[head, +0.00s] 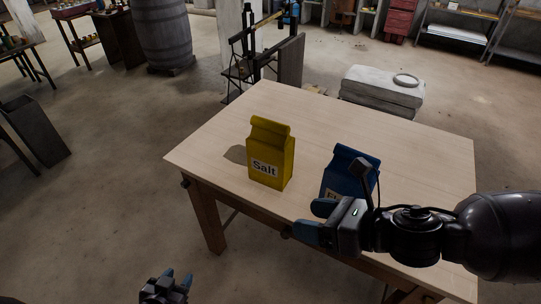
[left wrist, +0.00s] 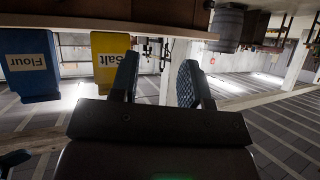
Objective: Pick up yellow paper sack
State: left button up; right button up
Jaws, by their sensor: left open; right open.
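The yellow paper sack (head: 270,152), labelled Salt, stands upright on the wooden table (head: 218,146), left of the blue sack. It also shows upside down in the left wrist view (left wrist: 107,63). My left gripper (head: 177,277) is open and empty at the bottom of the head view, in front of the table and apart from the sack. Its two fingers (left wrist: 157,75) are spread in the left wrist view. My right gripper (head: 314,221) is open near the table's front edge, to the right of the yellow sack and in front of the blue one.
A blue sack (head: 345,163), labelled Flour in the left wrist view (left wrist: 27,70), is partly hidden by my right gripper. The tabletop is clear behind both sacks.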

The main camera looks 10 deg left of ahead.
aim_at(269, 147)
jog(key=i, duration=0.95)
